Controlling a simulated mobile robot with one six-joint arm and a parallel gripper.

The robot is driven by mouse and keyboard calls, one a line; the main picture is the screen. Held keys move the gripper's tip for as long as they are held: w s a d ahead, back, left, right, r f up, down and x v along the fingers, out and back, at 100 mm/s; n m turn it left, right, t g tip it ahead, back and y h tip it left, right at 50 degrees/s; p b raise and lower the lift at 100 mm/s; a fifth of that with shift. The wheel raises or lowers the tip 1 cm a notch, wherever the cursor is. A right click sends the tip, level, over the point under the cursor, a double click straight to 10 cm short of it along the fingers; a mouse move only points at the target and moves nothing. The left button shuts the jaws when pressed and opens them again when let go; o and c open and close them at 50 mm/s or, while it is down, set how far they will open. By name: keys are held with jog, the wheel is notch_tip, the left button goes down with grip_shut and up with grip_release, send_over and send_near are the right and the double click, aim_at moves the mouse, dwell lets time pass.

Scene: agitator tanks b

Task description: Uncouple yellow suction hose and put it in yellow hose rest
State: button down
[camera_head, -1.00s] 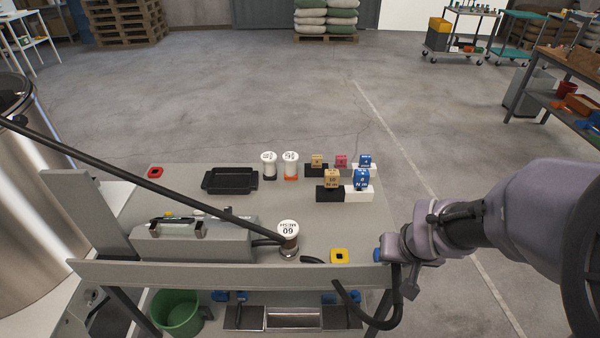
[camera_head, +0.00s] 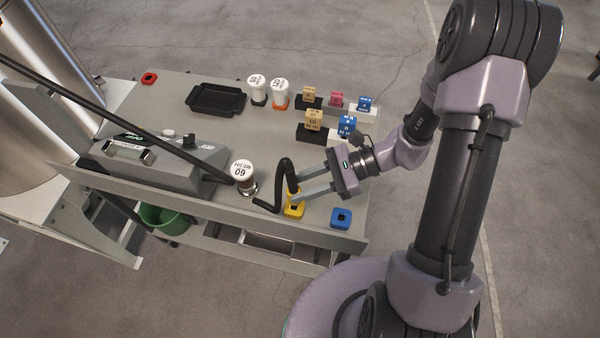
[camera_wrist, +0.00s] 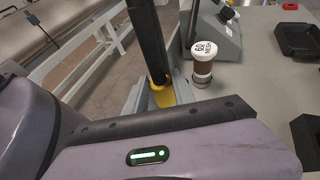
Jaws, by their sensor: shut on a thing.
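My gripper (camera_head: 297,192) is shut on the yellow suction hose (camera_head: 287,170), a black hose with yellow at its lower end. The hose arches up from the gripper and bends down to the bench beside the filter cup. The held end points down at the yellow hose rest (camera_head: 293,210), a yellow block near the bench's front edge. In the wrist view, the black hose (camera_wrist: 150,45) stands between the two fingers, with yellow (camera_wrist: 163,94) below it. The end overlaps the rest in view; I cannot tell whether it is fully seated.
A blue rest (camera_head: 341,218) lies just right of the yellow one. The white-topped 60 mesh filter (camera_head: 243,172) stands to the left, beside the grey pump box (camera_head: 150,160). Weight blocks (camera_head: 313,120) and a black tray (camera_head: 216,99) are farther back.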

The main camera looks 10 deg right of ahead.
jog(key=shift+w+r+m+t+y, duration=0.25)
jog(key=shift+w+m+t, duration=0.1)
jog(key=shift+w+t, duration=0.1)
jog(key=shift+w+r+m+t+y, duration=0.15)
jog(key=shift+w+m+t+y, duration=0.1)
jog(key=shift+w+m+t, duration=0.15)
notch_tip(320, 180, down, 6)
jog(key=b, duration=0.4)
jog(key=shift+r, duration=0.2)
jog(key=shift+f+b, duration=0.1)
jog(key=shift+b, duration=0.25)
jog(key=shift+f+b, duration=1.4)
jog(key=shift+f, duration=0.4)
jog(key=c, duration=1)
grip_release()
jog(key=shift+r, duration=0.1)
jog(key=shift+o, duration=0.2)
